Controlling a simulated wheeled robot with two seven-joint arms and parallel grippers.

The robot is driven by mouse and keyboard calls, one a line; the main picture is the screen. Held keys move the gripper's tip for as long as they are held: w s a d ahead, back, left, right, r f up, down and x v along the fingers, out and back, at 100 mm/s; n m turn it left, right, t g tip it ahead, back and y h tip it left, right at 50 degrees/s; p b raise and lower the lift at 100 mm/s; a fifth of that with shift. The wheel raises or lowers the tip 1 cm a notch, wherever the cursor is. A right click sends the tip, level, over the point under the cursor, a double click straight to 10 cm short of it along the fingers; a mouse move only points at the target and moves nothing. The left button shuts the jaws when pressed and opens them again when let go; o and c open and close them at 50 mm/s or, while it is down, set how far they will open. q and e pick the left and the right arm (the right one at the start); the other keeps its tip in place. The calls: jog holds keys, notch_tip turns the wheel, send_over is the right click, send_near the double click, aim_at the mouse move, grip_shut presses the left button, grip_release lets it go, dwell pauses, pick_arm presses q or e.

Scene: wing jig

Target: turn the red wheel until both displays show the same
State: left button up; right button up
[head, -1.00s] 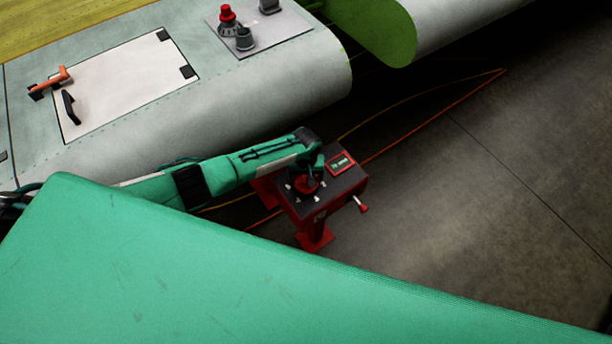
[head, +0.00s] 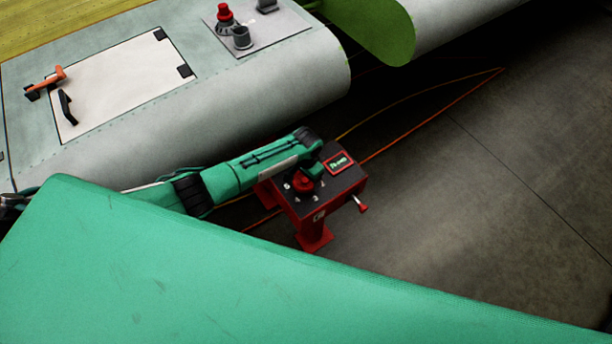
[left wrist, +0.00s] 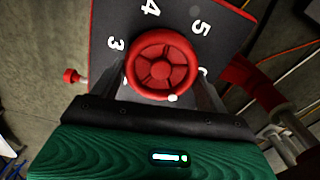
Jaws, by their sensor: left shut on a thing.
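The red wheel (head: 303,184) sits on the dark top of a red pedestal box, with white numbers around it. In the left wrist view the red wheel (left wrist: 162,64) lies between the fingers of my left gripper (left wrist: 165,85), with 3, 4 and 5 readable around it. In the head view my left gripper (head: 312,174) reaches down onto the wheel and partly covers it; it is shut on the wheel. A small display (head: 339,162) with green characters in a red frame is on the box top; its text is too small to read. A second display cannot be made out. My right gripper is not in view.
The grey wing (head: 250,110) with a white panel (head: 125,80) and an orange handle (head: 50,80) lies behind. Dark floor (head: 480,190) to the right is clear.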

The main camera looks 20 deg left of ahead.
pick_arm(q)
jog(key=shift+m, duration=1.2)
jog(key=o, duration=1)
